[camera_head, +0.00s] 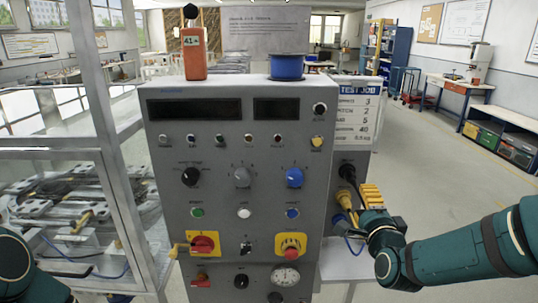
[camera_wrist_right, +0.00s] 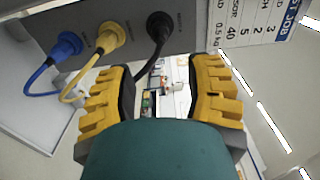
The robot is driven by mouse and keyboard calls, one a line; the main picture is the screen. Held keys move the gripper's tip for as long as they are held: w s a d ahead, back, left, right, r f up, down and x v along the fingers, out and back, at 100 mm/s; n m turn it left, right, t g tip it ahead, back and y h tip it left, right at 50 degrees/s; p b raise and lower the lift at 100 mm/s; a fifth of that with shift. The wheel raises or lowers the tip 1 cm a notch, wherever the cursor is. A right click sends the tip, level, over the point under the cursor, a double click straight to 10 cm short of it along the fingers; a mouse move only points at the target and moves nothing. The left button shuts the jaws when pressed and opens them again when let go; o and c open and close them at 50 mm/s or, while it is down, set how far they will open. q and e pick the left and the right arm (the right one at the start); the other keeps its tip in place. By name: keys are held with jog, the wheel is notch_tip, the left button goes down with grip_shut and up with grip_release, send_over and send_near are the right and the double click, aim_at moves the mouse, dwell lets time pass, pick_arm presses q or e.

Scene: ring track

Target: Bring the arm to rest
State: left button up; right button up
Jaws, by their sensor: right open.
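My right gripper (camera_head: 368,196) is beside the right side of the grey control cabinet (camera_head: 262,140), with its yellow fingers near the plugs there. In the right wrist view my right gripper (camera_wrist_right: 165,85) is open, with nothing between its fingers. A black plug (camera_wrist_right: 158,27), a yellow plug (camera_wrist_right: 107,38) and a blue plug (camera_wrist_right: 67,46) sit in the cabinet's side panel, beyond the left finger. The black cable runs down behind that finger; I cannot tell whether they touch. Part of my left arm shows at the lower left in the head view; its gripper is out of frame.
An orange box marked 41 (camera_head: 194,52) and a blue spool (camera_head: 287,67) stand on the cabinet. A test job card (camera_head: 358,112) is at its right edge. A glazed enclosure (camera_head: 75,170) is at left. Open floor (camera_head: 430,150) lies to the right, before a bench (camera_head: 490,85).

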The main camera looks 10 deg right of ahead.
jog(key=s+a+f+n+g+y, duration=0.1)
jog(key=a+f+n+g+y, duration=0.25)
jog(key=a+f, duration=0.55)
jog(key=a+f+n+g+y, duration=0.2)
jog(key=a+f+n+g, duration=0.25)
jog(key=f, duration=0.85)
pick_arm(q)
jog(key=shift+s, duration=0.35)
pick_arm(e)
jog(key=s+a+f+n+g+y, duration=0.1)
jog(key=s+a+f+n+g, duration=0.3)
jog(key=s+f, duration=0.4)
jog(key=s+a+f+n+g+y, duration=0.1)
jog(key=s+a+f+n+g, duration=0.3)
jog(key=s+a+f+n, duration=0.3)
jog(key=shift+s+a+f, duration=0.5)
jog(key=shift+s+f, duration=0.05)
jog(key=shift+s, duration=0.15)
